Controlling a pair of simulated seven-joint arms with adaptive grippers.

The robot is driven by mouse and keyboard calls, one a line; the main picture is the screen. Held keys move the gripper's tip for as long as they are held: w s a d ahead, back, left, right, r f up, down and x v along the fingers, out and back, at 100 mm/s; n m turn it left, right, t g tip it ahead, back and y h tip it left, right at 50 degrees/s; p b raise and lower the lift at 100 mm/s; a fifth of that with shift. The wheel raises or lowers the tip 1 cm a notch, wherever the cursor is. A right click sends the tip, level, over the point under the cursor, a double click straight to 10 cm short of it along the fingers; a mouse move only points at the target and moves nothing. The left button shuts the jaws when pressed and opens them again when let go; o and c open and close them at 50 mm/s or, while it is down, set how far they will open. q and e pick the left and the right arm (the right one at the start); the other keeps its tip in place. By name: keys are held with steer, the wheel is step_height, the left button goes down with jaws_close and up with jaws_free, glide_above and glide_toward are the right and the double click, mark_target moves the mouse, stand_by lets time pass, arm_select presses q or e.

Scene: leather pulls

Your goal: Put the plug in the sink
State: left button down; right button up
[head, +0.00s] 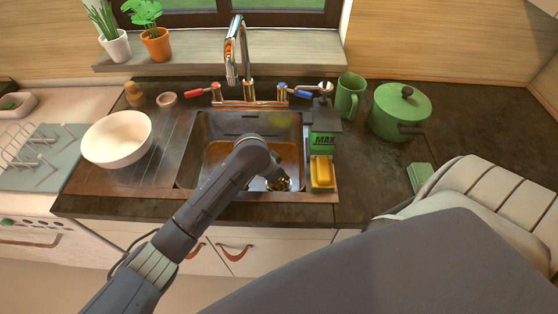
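The sink (215,128) is a metal basin set in the dark counter, with brownish tones on its floor. My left arm reaches over its front edge. My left gripper (277,182) is low in the basin at its front right. Its fingers are small and mostly hidden behind the wrist, so I cannot tell whether they are open or shut, or hold anything. I cannot make out the plug; the arm covers part of the basin. My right gripper is not in view.
A tap (236,52) stands behind the sink, with red (201,92) and blue (297,93) handles. A white bowl (118,138) sits on the left drainer.

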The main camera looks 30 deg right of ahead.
arm_select(q)
steer(key=shift+f, duration=0.2)
steer(key=c, duration=1.3)
jaws_free()
steer(key=shift+c, duration=0.2)
steer(key=shift+r, duration=0.15)
step_height(320, 180, up, 10)
steer(key=shift+f, duration=0.15)
